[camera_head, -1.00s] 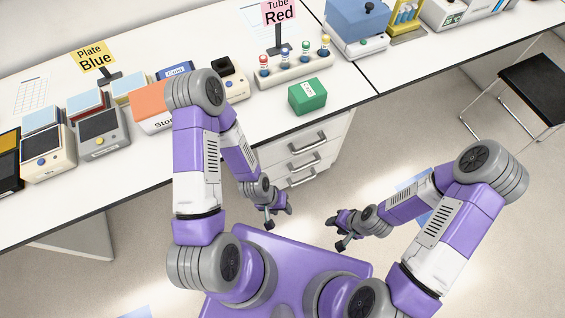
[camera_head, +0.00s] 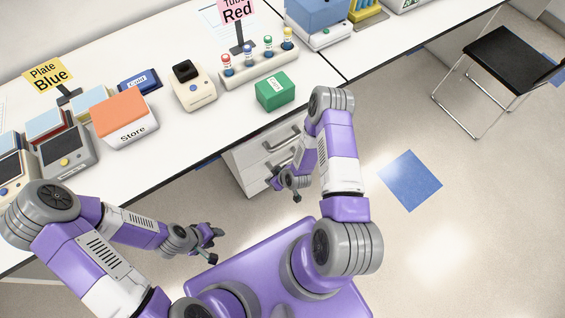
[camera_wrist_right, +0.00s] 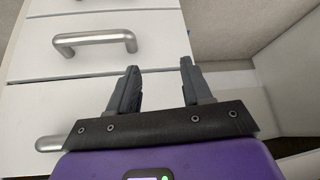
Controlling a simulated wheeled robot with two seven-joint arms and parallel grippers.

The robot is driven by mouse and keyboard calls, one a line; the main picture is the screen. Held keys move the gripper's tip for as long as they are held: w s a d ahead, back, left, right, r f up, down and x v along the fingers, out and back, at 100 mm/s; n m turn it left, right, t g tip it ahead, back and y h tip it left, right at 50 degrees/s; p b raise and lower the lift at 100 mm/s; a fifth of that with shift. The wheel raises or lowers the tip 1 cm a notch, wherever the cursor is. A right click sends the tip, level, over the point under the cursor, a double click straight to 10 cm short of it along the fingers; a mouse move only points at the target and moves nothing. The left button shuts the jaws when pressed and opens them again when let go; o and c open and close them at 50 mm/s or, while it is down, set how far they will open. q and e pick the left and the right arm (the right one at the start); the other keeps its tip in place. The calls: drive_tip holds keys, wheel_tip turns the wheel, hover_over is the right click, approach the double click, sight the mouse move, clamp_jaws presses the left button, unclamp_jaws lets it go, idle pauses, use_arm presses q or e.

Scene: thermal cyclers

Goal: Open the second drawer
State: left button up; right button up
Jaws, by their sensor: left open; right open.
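The white drawer cabinet (camera_head: 240,165) stands under the bench, with its drawers shut. The top drawer's handle (camera_head: 282,138) is clear, but my right arm partly hides the lower drawers. My right gripper (camera_head: 283,191) is open and empty in front of the cabinet. In the right wrist view the open fingers (camera_wrist_right: 159,67) point at a white drawer front. A grey bar handle (camera_wrist_right: 95,38) lies ahead and left of them, apart from them. Another handle (camera_wrist_right: 48,143) shows lower left, partly hidden by the gripper. My left gripper (camera_head: 215,243) is open and empty, away from the cabinet.
On the bench are a green box (camera_head: 275,92), a tube rack (camera_head: 258,68), an orange-topped Store box (camera_head: 122,122) and a small cream device (camera_head: 192,88). A black chair (camera_head: 510,58) stands at right.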

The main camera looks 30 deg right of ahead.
sight(288, 162)
drive_tip(key=w+d+f+n+t+h+b, duration=0.1)
drive_tip(key=w+d+f+n+t+b, duration=0.25)
drive_tip(key=d+f+n+t, duration=0.85)
drive_tip(key=w+n+g+b, duration=0.1)
drive_tip(key=w+f+n+b, duration=0.1)
drive_tip(key=w, duration=0.1)
drive_tip(key=w+n+g, duration=0.1)
drive_tip(key=w, duration=0.1)
drive_tip(key=shift+a+f+n+g+b, duration=0.3)
drive_tip(key=shift+a+f+b, duration=0.05)
drive_tip(key=shift+f+b, duration=0.05)
drive_tip(key=shift+w, duration=0.5)
clamp_jaws()
